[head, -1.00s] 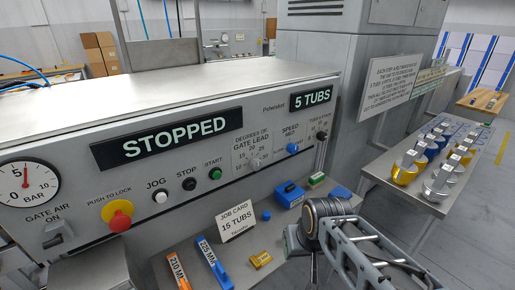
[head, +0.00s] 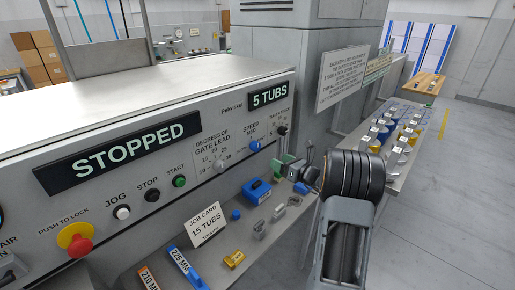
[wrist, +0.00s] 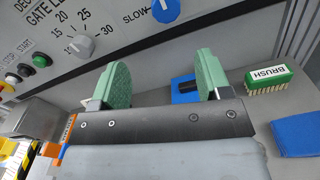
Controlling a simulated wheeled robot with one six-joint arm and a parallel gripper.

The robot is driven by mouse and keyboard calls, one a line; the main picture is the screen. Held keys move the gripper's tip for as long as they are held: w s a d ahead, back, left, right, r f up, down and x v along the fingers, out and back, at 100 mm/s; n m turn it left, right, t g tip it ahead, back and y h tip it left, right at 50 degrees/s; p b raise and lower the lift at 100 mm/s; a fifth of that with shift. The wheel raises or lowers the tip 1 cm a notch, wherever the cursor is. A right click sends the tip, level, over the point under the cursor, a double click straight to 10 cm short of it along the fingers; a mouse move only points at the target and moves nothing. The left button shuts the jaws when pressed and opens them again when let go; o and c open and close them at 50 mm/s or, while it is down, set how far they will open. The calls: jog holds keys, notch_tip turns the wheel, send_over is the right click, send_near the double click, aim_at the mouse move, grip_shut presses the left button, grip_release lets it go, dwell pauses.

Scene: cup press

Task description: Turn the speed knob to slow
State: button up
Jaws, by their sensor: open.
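The speed knob (head: 255,146) is a blue round knob on the sloped grey panel, under the label "SPEED MED". In the wrist view the knob (wrist: 165,10) is cut by the top edge, with "SLOW" printed to its left. Its white mark seems to point up, away from "SLOW". My gripper (head: 291,166) is in front of the panel, right of and below the knob in the head view. In the wrist view my gripper (wrist: 162,80) has its two green pads wide apart with nothing held. The knob lies beyond the pads, apart from them.
The gate lead knob (head: 219,165) is left of the speed knob, and a black knob (head: 282,130) is right of it. A blue box (head: 257,191), a job card (head: 206,224) and a green brush (wrist: 270,78) are on the ledge below.

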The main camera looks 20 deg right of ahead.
aim_at(258, 149)
jog(key=shift+m, duration=0.3)
jog(key=p+x, duration=0.1)
jog(key=x, duration=0.3)
jog(key=p+x, duration=0.1)
jog(key=x, duration=0.4)
jog(key=d+x, duration=0.1)
jog(key=x, duration=0.3)
jog(key=shift+w+a+p, duration=0.1)
jog(key=shift+w+p, duration=0.3)
jog(key=shift+c, duration=0.2)
jog(key=c, duration=0.9)
